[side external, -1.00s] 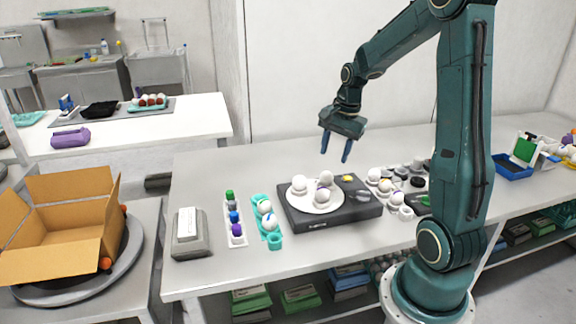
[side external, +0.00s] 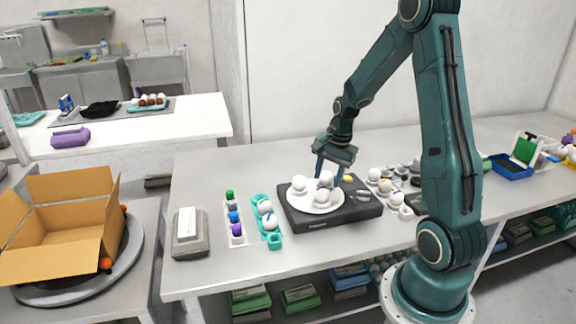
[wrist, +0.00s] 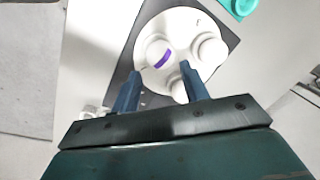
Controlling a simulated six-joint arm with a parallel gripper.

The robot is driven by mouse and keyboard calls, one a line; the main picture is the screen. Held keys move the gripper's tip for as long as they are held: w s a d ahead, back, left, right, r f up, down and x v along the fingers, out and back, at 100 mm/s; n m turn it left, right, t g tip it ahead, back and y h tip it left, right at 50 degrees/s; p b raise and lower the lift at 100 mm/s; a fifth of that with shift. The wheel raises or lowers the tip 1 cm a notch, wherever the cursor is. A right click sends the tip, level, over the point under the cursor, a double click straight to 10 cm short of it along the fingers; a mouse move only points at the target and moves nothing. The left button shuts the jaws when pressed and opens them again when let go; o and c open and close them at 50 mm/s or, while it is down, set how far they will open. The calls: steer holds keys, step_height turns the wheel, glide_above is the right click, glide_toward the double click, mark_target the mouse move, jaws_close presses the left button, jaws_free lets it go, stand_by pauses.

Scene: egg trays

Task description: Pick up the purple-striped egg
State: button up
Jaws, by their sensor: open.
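The purple-striped egg (wrist: 162,58) is white with a purple band and lies on a round white plate (wrist: 185,17) beside other white eggs. In the side external view the plate (side external: 297,205) holds a cluster of white eggs, and I cannot tell which one has the stripe. My gripper (side external: 329,176) is open, with its blue fingers pointing down close above the back of the cluster. In the wrist view my gripper (wrist: 162,80) has its fingers apart, and the striped egg shows just beyond the tips, between their lines. No egg is held.
The plate sits on a dark flat box (side external: 345,216). A teal tray with eggs (side external: 274,240) and a white rack of coloured pieces (side external: 238,241) stand left. White cups with eggs (side external: 391,195) stand close on the right. The table behind the box is clear.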

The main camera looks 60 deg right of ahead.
mark_target(324, 188)
steer(key=shift+f, duration=0.25)
steer(key=shift+w+f, duration=0.25)
steer(key=shift+f, duration=1.05)
steer(key=shift+w+f, duration=0.25)
steer(key=shift+f, duration=1)
steer(key=c, duration=0.3)
steer(key=shift+r, duration=0.1)
step_height(324, 188, up, 20)
steer(key=shift+f, duration=0.1)
